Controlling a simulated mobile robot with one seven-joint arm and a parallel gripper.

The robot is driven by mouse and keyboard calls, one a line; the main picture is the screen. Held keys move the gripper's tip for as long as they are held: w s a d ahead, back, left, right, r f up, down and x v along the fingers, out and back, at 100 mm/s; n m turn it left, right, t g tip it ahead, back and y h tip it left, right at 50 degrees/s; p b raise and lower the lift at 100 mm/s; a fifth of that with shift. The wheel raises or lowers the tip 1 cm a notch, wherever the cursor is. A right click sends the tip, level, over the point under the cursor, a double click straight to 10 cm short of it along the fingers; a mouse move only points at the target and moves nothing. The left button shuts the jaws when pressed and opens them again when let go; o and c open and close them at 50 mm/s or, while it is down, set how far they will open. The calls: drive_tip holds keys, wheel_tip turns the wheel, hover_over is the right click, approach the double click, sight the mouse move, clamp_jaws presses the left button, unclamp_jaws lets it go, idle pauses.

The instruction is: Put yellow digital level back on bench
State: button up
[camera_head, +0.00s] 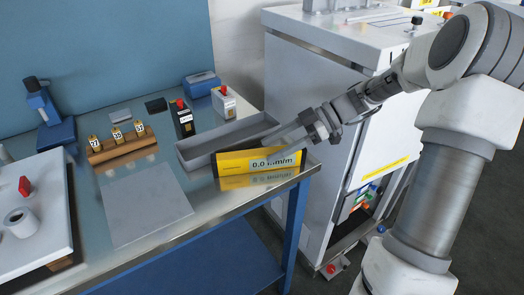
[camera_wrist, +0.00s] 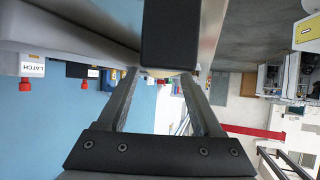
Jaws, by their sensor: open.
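The yellow digital level (camera_head: 233,168) stands on the bench (camera_head: 150,208) near its right front corner, in the head view. Its display reads 0.0 mm/m, and its reflection shows in the bench top below it. My gripper (camera_head: 268,156) reaches in from the upper right, with its fingers at the upper edge of the level. In the wrist view my gripper (camera_wrist: 160,74) has its two fingers apart. A dark block with a thin yellowish edge lies beyond the fingertips there; I cannot tell if it is part of the level. Whether the fingers touch the level is unclear.
A long grey tray (camera_head: 200,160) lies right behind the level. A wooden block (camera_head: 122,150) with numbered yellow tags, a black box (camera_head: 183,120) and a blue box (camera_head: 200,84) stand further left and back. A white cabinet (camera_head: 310,90) stands right of the bench.

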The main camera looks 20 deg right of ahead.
sight(267, 151)
drive_tip(key=shift+v, duration=1.55)
